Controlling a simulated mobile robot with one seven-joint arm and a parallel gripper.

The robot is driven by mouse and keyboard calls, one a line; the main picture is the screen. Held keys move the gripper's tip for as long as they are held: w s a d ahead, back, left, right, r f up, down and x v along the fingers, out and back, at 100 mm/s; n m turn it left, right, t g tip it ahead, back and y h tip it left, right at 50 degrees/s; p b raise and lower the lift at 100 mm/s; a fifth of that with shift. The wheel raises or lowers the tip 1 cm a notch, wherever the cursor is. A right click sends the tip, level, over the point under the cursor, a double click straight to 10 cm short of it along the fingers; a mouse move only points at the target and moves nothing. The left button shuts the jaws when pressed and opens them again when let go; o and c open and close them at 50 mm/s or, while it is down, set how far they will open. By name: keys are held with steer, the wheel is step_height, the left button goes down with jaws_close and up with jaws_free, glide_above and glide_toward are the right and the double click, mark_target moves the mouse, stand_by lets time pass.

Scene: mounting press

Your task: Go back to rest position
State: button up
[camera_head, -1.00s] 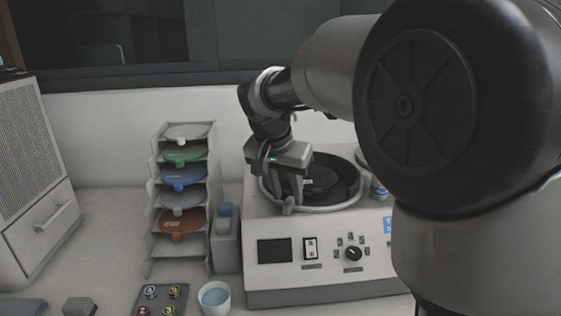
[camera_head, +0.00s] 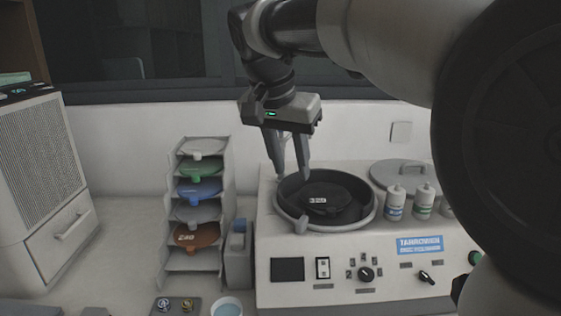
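My gripper (camera_head: 290,177) hangs above the left side of the press bowl, fingers pointing down. The two fingers are apart with nothing visible between them. The mounting press (camera_head: 345,262) is a white machine with a round dark bowl (camera_head: 360,213) in its top. A black disc (camera_head: 328,198) with white printed figures lies in the bowl, apart from my gripper. A lid (camera_head: 401,172) with a handle lies on the machine's top at the back right.
A rack (camera_head: 229,180) of coloured discs stands left of the press, with a small grey container (camera_head: 238,262) between them. Bottles (camera_head: 395,202) stand at the right of the bowl. A cup (camera_head: 227,307) and a button tray (camera_head: 172,306) sit in front. A grey cabinet (camera_head: 45,185) stands at left.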

steer(key=s+d+r+n+y+p, duration=0.1)
steer(key=s+d+r+n+p, duration=0.2)
steer(key=s+d+p, duration=0.55)
steer(key=s+d+f+n+t+y+p, duration=0.1)
steer(key=s+f+n, duration=0.2)
steer(key=s, duration=0.9)
step_height(320, 180, down, 2)
steer(key=shift+s+d+f+t+p, duration=0.2)
steer(key=shift+s+t+p, duration=0.1)
steer(key=shift+t+p, duration=0.1)
